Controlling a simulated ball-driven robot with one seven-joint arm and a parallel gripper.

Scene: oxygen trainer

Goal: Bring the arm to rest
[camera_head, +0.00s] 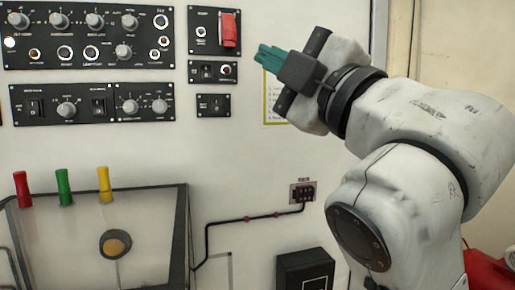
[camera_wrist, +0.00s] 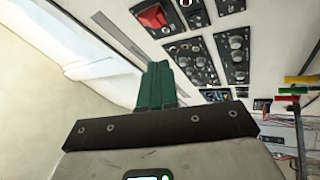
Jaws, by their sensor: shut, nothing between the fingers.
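My gripper (camera_head: 268,58) has teal fingers and a dark grey body. It is at the upper middle of the head view, held up in front of the white panel wall (camera_head: 230,160). Its fingers are together with nothing between them. In the head view they point left, close to a small black panel with a red switch cover (camera_head: 229,30); I cannot tell how far they are from it. The fingers (camera_wrist: 158,84) also show at the middle of the wrist view, side by side. My white arm fills the right side of the head view.
Black control panels (camera_head: 90,38) with knobs are at upper left. Red (camera_head: 22,188), green (camera_head: 63,187) and yellow (camera_head: 104,184) handles stand above a framed clear case (camera_head: 150,235) at lower left. A black box (camera_head: 305,271) and a red object (camera_head: 488,270) are low at right.

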